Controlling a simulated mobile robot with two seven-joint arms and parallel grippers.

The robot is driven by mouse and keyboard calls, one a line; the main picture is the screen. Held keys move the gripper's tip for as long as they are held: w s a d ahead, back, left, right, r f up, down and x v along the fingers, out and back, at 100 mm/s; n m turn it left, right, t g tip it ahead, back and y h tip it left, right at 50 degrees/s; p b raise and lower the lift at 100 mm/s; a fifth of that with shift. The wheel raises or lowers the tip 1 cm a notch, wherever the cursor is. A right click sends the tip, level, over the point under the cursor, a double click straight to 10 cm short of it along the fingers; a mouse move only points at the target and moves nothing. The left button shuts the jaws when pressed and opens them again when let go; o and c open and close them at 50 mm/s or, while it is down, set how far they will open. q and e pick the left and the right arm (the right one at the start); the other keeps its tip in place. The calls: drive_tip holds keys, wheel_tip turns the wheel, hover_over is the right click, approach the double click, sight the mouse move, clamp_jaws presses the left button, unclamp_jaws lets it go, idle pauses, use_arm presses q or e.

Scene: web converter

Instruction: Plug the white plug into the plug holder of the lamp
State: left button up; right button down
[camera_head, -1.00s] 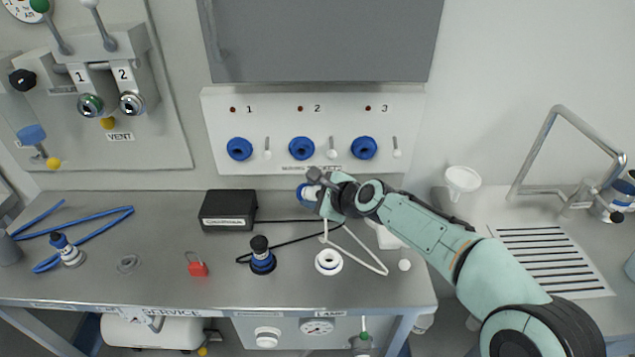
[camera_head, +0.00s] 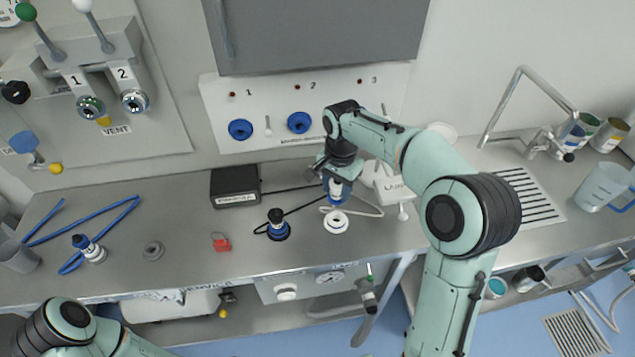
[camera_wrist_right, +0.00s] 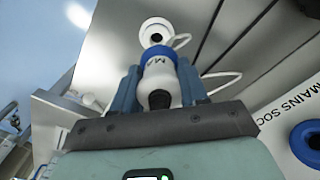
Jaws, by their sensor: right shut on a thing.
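The white plug (camera_wrist_right: 160,70), with a blue collar and an "M" on its body, is between the fingers of my right gripper (camera_wrist_right: 158,90). In the head view, my right gripper (camera_head: 338,177) points down, shut on it, and the plug (camera_head: 336,188) hangs above the table. The plug holder, a white ring with a dark hole (camera_head: 336,222), lies on the table just in front of and below the plug; it also shows in the wrist view (camera_wrist_right: 155,31). They look apart. A white cord joins the holder to the white lamp box (camera_head: 392,186). My left gripper is out of view.
A black-and-blue plug (camera_head: 277,226) stands left of the holder, with a black box (camera_head: 235,185) behind it. A red padlock (camera_head: 221,242) lies further left. The wall panel with blue sockets (camera_head: 299,123) is behind; my arm hides part of it.

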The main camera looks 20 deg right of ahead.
sight(338, 202)
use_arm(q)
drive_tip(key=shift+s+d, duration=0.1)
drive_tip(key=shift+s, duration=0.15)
use_arm(e)
drive_tip(key=shift+s+d, duration=0.2)
drive_tip(key=shift+s, duration=0.1)
drive_tip(key=shift+w+f+b, duration=0.1)
drive_tip(key=shift+f+b, duration=0.2)
drive_tip(key=shift+f, duration=0.3)
wheel_tip(338, 202, down, 3)
drive_tip(key=shift+f+b, duration=0.1)
drive_tip(key=shift+b, duration=0.5)
drive_tip(key=shift+f, duration=0.6)
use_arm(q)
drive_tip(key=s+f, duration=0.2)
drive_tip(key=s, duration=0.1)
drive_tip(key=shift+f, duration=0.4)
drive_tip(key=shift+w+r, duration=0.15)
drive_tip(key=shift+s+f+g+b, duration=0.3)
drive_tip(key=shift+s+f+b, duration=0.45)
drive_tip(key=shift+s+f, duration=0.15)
use_arm(e)
drive_tip(key=shift+f, duration=1.7)
